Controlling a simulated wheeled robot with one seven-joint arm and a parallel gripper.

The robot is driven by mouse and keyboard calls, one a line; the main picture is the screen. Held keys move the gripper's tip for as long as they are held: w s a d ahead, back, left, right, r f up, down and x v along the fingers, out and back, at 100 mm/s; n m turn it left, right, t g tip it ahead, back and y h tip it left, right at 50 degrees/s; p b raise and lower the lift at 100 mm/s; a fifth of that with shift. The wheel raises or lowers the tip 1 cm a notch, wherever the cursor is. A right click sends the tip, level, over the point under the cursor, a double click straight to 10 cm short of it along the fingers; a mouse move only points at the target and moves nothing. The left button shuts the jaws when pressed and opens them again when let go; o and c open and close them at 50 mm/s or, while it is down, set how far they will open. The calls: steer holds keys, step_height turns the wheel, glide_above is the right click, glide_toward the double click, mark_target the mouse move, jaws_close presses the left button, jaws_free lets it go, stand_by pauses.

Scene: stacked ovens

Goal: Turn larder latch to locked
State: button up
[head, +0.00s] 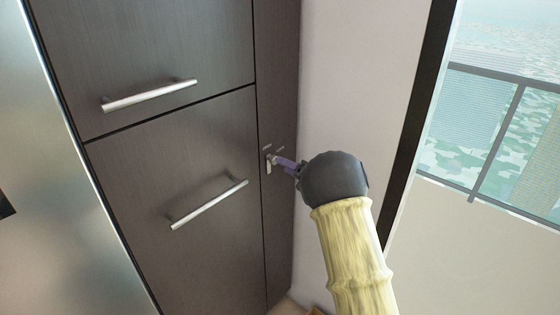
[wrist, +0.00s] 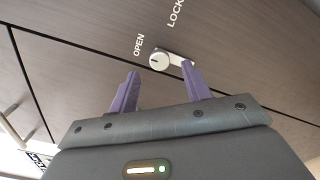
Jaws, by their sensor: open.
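The larder latch (wrist: 160,62) is a small silver piece with a round hub and a short lever on the dark wood panel. In the wrist view the lever runs right from the hub, and its end lies close to or behind the right fingertip. The printed word OPEN (wrist: 139,45) is up and left of the hub; LOCK (wrist: 175,13), cut by the frame edge, is up and right. In the head view the latch (head: 268,163) sits left of my gripper (head: 283,162). My gripper (wrist: 160,69) is open, its purple fingers pointing at the latch. Whether a finger touches it I cannot tell.
Dark cabinet fronts with a lower bar handle (head: 209,204) and an upper bar handle (head: 150,95) stand left of the latch. A pale wall (head: 352,75) is close on the right, then a dark-framed window (head: 510,110). A steel surface (head: 45,190) is at far left.

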steer(key=shift+x, duration=1.75)
steer(key=shift+c, duration=0.4)
steer(key=c, duration=0.9)
steer(key=shift+m, duration=0.4)
steer(key=m, duration=1.7)
steer(key=shift+d, duration=0.1)
